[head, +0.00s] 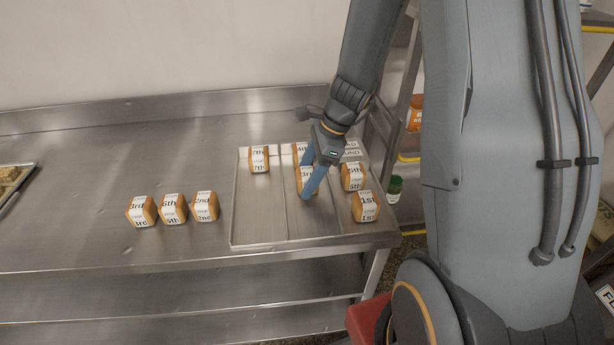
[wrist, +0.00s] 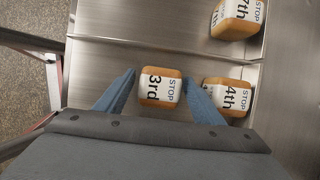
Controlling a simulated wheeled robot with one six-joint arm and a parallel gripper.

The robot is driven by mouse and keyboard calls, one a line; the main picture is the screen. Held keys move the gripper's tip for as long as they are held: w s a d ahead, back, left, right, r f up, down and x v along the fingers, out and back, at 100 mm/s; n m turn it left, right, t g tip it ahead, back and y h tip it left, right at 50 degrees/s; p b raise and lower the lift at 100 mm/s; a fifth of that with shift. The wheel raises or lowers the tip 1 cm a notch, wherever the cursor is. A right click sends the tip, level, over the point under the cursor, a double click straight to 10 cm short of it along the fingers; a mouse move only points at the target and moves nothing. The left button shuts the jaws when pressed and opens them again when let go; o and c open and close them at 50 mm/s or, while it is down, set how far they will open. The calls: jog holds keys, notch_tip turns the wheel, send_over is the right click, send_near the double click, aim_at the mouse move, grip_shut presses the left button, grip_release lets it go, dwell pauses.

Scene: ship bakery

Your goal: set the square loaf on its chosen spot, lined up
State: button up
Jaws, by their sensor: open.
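A square loaf with a white band reading 3rd (head: 301,186) stands in the metal tray (head: 237,205), in its middle part. My gripper (head: 308,180) is around it, pointing down. In the wrist view the same loaf (wrist: 160,87) sits between my two open fingers, with a gap on the left and the right finger close to it. A loaf marked 4th (wrist: 228,97) is just right of that finger. A loaf marked 7th (wrist: 237,17) is farther off, at the top. Which spot is the chosen one is not marked in view.
In the tray's right part are a loaf marked 5th (head: 353,177) and one marked 1st (head: 366,206). Several loaves, one marked 2nd (head: 205,206), stand in a row on the steel bench (head: 100,175) left of the tray. The tray's left front is bare.

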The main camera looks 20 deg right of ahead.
jog(key=w+b+v, duration=0.1)
jog(key=b+v, duration=0.1)
jog(key=v, duration=1)
jog(key=s+a+f+n+h, duration=0.2)
jog(key=s+n, duration=0.4)
jog(key=n, duration=0.4)
jog(key=s+a+f+n+h, duration=0.2)
jog(key=s+n, duration=0.5)
jog(key=n, duration=0.3)
jog(key=shift+a+f, duration=0.25)
jog(key=shift+f, duration=0.1)
